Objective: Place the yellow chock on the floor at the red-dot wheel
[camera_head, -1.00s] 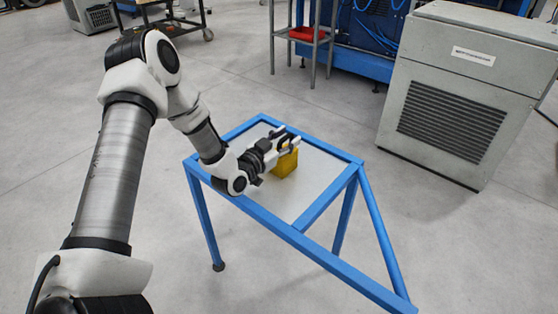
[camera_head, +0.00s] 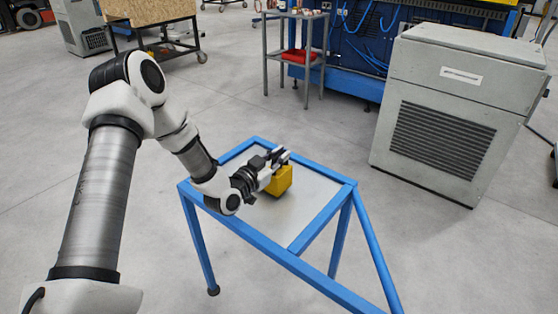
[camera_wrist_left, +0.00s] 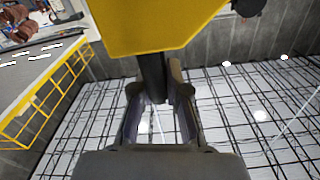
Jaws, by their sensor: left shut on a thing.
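The yellow chock (camera_head: 281,181) is at the small blue-framed table (camera_head: 315,192), over its grey top. My left gripper (camera_head: 277,158) is shut on the chock from its upper left side. I cannot tell whether the chock touches the tabletop or hangs just above it. In the left wrist view the chock (camera_wrist_left: 150,22) fills the upper middle, beyond the gripper fingers (camera_wrist_left: 160,95). No wheel with a red dot can be made out. My right gripper is not in view.
A grey cabinet (camera_head: 440,140) stands on the floor at right. A grey shelf stand (camera_head: 296,60) with a red tray (camera_head: 298,57) stands at the back. A wheeled cart (camera_head: 150,12) is at upper left. Open floor surrounds the table.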

